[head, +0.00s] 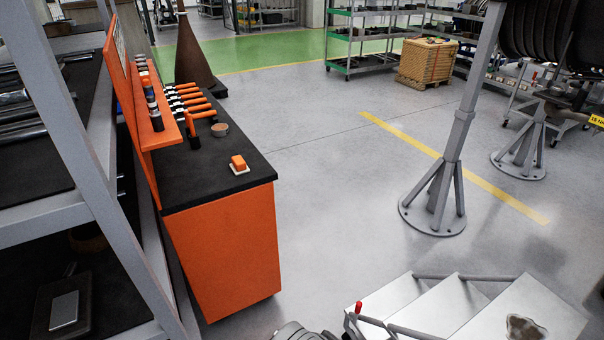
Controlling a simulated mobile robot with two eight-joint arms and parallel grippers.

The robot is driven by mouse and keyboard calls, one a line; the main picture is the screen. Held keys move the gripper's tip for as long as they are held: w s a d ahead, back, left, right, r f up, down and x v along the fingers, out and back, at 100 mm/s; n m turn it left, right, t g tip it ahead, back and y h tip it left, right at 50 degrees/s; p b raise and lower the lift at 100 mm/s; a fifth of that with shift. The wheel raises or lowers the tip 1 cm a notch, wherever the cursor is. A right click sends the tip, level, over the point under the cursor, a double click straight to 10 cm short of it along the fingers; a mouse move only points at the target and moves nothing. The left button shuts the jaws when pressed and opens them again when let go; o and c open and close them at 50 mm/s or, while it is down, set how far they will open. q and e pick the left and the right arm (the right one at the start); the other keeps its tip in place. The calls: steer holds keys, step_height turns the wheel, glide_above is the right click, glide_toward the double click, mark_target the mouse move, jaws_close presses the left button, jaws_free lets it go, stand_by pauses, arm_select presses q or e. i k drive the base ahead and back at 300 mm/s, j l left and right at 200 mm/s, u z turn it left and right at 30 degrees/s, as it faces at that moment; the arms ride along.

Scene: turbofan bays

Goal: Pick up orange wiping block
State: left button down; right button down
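The orange wiping block (238,161) is small and box-shaped. It sits on a thin white pad (240,171) near the front right corner of the black top of an orange workbench (225,255). Nothing touches it from above, and its top and near side are in plain view. Neither of my grippers can be made out in the head view.
Orange-handled tools (190,97) and a small round tin (220,129) lie farther back on the bench. A grey shelf rack (75,130) stands close on the left. Metal steps (430,305) are at bottom right, near a grey stand (440,190). Floor right of the bench is clear.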

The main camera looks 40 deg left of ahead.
mark_target(239, 166)
steer(key=j+u, duration=0.1)
steer(key=u, duration=1.8)
